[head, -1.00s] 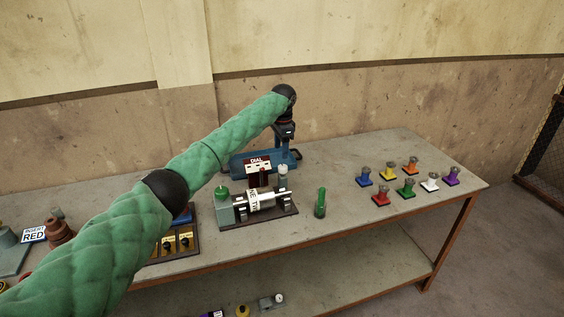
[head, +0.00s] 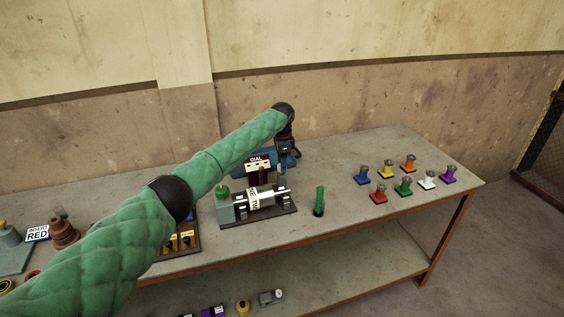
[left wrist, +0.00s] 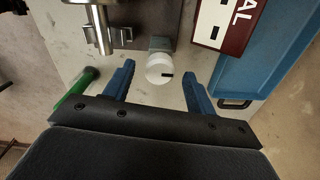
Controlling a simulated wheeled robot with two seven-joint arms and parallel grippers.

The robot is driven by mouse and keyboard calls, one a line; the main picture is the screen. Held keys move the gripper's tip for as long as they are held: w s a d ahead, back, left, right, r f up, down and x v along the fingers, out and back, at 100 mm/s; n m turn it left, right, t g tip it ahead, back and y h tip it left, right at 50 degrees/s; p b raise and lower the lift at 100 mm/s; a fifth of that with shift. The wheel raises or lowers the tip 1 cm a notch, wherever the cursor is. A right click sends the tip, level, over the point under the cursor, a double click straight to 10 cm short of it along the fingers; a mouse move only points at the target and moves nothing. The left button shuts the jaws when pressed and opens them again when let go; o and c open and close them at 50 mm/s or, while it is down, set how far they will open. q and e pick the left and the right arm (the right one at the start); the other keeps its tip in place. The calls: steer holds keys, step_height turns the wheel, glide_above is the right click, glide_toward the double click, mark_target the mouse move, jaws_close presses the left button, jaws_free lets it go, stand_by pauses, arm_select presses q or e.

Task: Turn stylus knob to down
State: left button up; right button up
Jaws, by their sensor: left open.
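The stylus knob (left wrist: 158,67) is a white round cap with a short black mark, seen from above in the left wrist view. Its mark points to the right of that picture. My left gripper (left wrist: 159,74) is open, with one blue finger on each side of the knob and a visible gap on both sides. In the head view my left gripper (head: 283,175) reaches down at the right end of the grey device (head: 258,214) with the printed roll. The knob is mostly hidden behind the gripper there.
A green upright cylinder (head: 319,201) stands right of the device. Several coloured knobs on small bases (head: 404,187) fill the table's right part. The wall runs behind the table.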

arm_select(q)
steer(key=shift+f, duration=0.75)
arm_select(e)
steer(key=shift+s+d+f, duration=0.3)
steer(key=shift+s+f, duration=0.05)
steer(key=shift+f, duration=0.15)
arm_select(q)
steer(key=c, duration=1)
arm_select(e)
steer(key=shift+d, duration=0.1)
steer(key=shift+f, duration=0.1)
